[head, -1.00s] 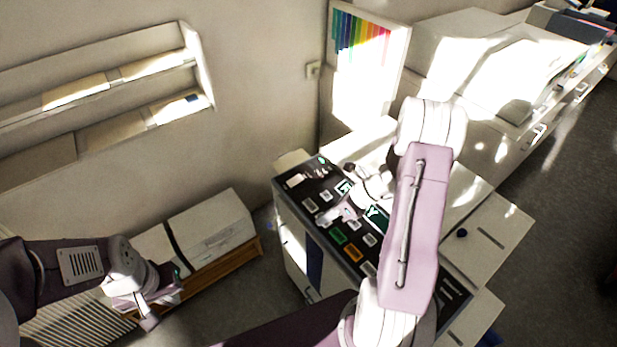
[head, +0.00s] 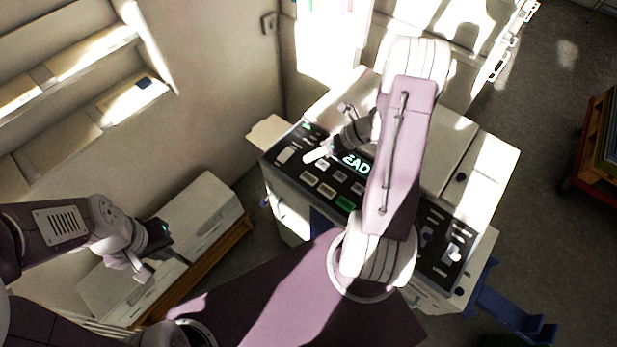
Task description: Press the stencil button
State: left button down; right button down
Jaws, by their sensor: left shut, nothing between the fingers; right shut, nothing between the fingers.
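A white machine stands in the middle of the head view with a dark control panel (head: 287,170) on top. The panel carries several pale buttons, a green button (head: 346,203) and a lit display (head: 357,163) that partly reads "EAD". Labels are too small to read, so I cannot tell which button is the stencil one. My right arm hides part of the panel. My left gripper (head: 146,274) is shut and empty, away from the machine at the lower left.
A pale box (head: 205,215) lies on a wooden pallet (head: 215,270) left of the machine. Wall shelves (head: 90,75) are at the upper left. A wooden rack (head: 596,150) stands at the right edge. Open floor (head: 530,220) lies right of the machine.

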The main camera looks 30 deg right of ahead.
jog(key=b, duration=0.6)
send_over(312, 178)
notch_tip(312, 178, down, 7)
jog(key=shift+s+d+f, duration=0.1)
jog(key=shift+s+f, duration=0.05)
jog(key=shift+f+b, duration=0.55)
jog(key=shift+f, duration=0.05)
jog(key=shift+r, duration=0.1)
dwell(0.8)
jog(key=shift+f, duration=0.4)
